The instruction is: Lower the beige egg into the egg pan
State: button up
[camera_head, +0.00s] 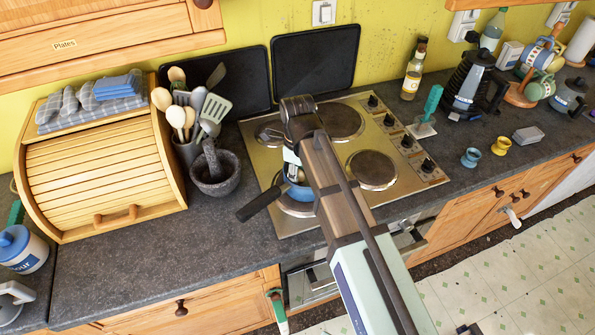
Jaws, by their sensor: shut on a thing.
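The egg pan (301,191) is small and blue with a long black handle (259,204). It sits on the front left burner of the cooktop, its handle pointing to the lower left. My gripper (294,173) points down at the pan, with its fingertips over or inside the pan's opening; their exact height is hard to tell. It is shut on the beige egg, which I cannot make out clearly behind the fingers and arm. My arm also hides the right side of the pan.
The steel cooktop (260,165) has other burners around the pan. A stone mortar (216,174) and a utensil pot (186,150) stand to the left. Yellow (501,145) and blue (470,157) egg cups stand on the right counter. The front left counter is clear.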

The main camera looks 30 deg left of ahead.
jog(key=shift+f+b, duration=0.35)
jog(key=shift+f, duration=0.55)
dwell(0.4)
jog(key=o, duration=1.2)
jog(key=shift+r, duration=0.1)
